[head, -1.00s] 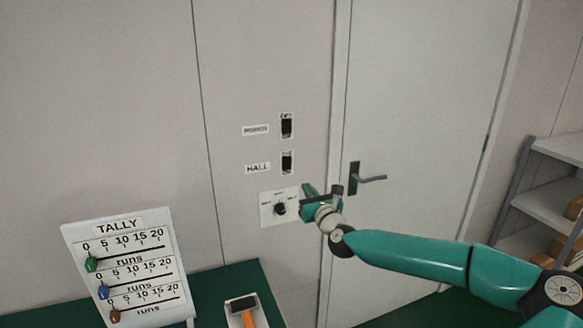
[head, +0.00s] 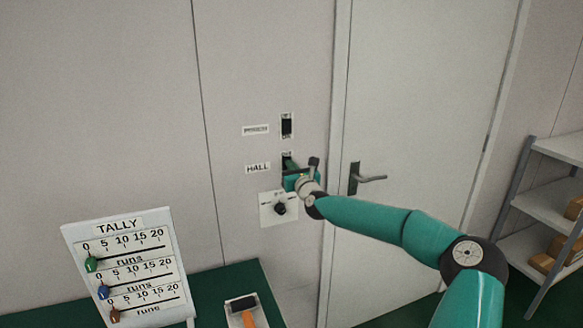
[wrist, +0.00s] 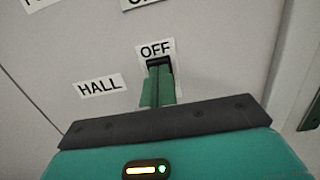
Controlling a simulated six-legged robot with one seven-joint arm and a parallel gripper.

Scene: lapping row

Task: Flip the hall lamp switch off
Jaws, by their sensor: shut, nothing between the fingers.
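The hall lamp switch (head: 287,157) is a black rocker in a white plate on the wall, right of the HALL label (head: 258,168). In the wrist view the black switch (wrist: 159,63) shows just below the word OFF, with the HALL label (wrist: 99,88) to its left. My gripper (head: 289,163) is shut and empty, with its green fingertips (wrist: 158,84) at the switch. The fingers hide the lower part of the switch. I cannot tell whether they touch it or which way the rocker is tipped.
Another black switch (head: 287,125) sits above, beside its own label (head: 256,130). A rotary knob (head: 280,208) on a white plate is just below my gripper. A door with a lever handle (head: 368,178) is to the right. A tally board (head: 128,262) stands lower left.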

